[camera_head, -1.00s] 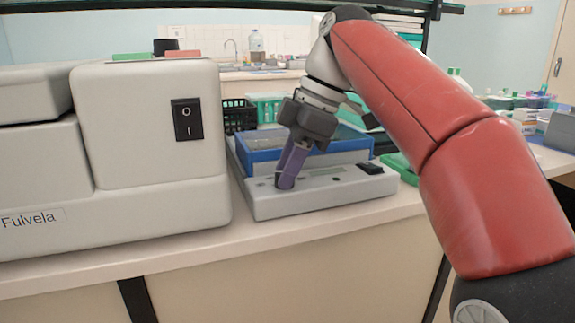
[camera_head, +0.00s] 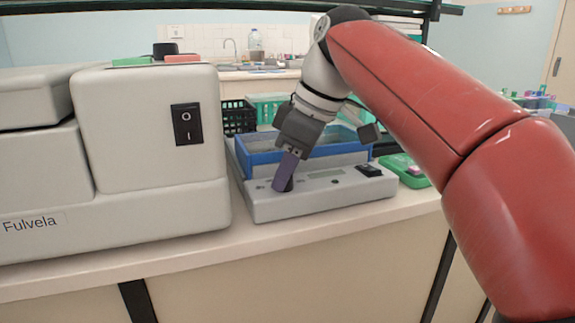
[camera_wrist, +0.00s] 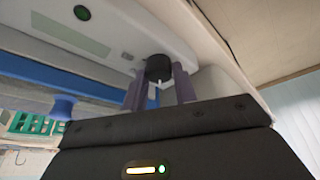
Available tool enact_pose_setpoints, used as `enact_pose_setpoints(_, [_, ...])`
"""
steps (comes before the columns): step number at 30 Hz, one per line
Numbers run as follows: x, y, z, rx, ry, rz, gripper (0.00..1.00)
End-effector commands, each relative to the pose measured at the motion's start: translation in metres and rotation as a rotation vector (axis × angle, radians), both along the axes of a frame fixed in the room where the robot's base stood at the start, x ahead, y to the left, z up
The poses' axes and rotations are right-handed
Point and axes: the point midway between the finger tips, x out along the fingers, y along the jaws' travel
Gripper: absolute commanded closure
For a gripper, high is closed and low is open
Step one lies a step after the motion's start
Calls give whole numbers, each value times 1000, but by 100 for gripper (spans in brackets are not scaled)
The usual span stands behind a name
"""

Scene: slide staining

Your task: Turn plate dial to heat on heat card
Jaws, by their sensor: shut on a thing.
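The plate is a light grey unit (camera_head: 345,199) with a blue-framed top (camera_head: 262,157) on the bench. Its dial is a small black knob (camera_wrist: 158,68) with a white mark, seen in the wrist view. My gripper (camera_head: 282,184) reaches down to the left part of the plate's front panel. Its purple fingers (camera_wrist: 159,88) stand on either side of the dial and are shut on it. In the head view the fingers mostly hide the dial. I cannot make out the heat card or its markings.
A large grey machine (camera_head: 100,215) with a black rocker switch (camera_head: 187,124) stands close on the left. A black switch (camera_head: 369,170) sits on the plate's right end. A green tray (camera_head: 407,172) lies to the right. The bench edge runs close in front.

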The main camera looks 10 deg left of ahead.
Motion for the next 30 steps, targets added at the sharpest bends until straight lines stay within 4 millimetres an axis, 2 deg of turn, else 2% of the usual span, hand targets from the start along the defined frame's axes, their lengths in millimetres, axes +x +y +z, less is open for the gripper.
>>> enact_pose_setpoints(6, [-1,1,1,1,-4,-164,95])
enact_pose_setpoints(15, [-2,1,1,2,-3,-311,95])
enact_pose_setpoints(30, [-2,2,1,3,-4,-361,95])
